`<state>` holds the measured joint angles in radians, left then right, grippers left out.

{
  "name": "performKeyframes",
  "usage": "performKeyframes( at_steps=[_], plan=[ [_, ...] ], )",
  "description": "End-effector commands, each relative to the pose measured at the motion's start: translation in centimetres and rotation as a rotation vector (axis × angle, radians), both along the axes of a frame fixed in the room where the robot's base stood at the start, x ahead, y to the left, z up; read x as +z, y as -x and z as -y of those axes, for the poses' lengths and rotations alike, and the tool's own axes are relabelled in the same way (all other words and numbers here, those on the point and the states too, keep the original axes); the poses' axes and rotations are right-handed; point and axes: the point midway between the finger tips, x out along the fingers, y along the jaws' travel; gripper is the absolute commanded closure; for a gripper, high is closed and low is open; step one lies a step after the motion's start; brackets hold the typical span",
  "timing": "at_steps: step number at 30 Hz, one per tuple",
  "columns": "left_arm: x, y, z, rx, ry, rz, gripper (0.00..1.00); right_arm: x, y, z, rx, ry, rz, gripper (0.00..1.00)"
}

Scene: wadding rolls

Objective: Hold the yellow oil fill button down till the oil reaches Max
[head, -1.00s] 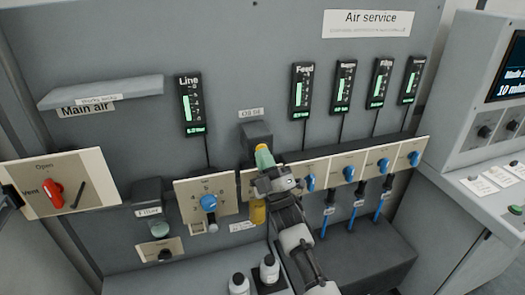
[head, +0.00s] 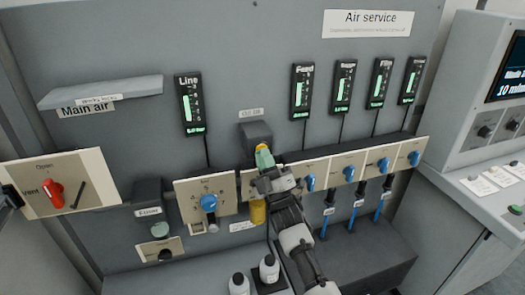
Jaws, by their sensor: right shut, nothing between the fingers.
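My right gripper (head: 264,160) is shut, with its tips up against the lower front of the grey oil unit (head: 256,135). The oil unit sits on the panel under a small label. A yellow piece (head: 262,148) shows right at the gripper's tips; I cannot tell whether it is the button or how far it is pressed. An amber oil bowl (head: 258,212) hangs below, partly hidden by my right arm. Its oil level and Max mark are too small to read. At the left edge, a dark part may be my left gripper, but I cannot make it out.
A blue regulator knob (head: 208,203) is left of the oil unit. Several blue valve knobs (head: 383,165) line the plate to the right, with gauges above. A red vent handle (head: 53,191) is at far left. White bottles (head: 239,284) stand below on the ledge.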

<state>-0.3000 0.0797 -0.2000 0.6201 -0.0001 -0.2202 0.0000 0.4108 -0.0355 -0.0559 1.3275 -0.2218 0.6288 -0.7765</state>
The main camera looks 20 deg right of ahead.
Motion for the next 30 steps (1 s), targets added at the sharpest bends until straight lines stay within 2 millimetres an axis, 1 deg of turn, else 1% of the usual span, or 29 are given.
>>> performKeyframes(
  at_steps=[11,19,22,30],
  plan=[
    [0.9,0.0,0.0,0.0,0.0,0.0,0.57,0.0,1.5,0.1,0.0,0.0,-0.001,1.0],
    [0.9,0.0,0.0,0.0,0.0,0.0,0.57,-0.1,1.6,0.1,0.0,0.0,0.0,1.0],
    [1.1,0.0,0.0,0.0,0.0,0.0,0.57,0.0,1.9,0.1,0.0,0.001,-0.001,1.0],
    [2.8,0.0,0.0,0.0,0.0,0.0,0.57,0.1,4.4,0.2,-0.001,0.0,-0.003,1.0]
  ],
)
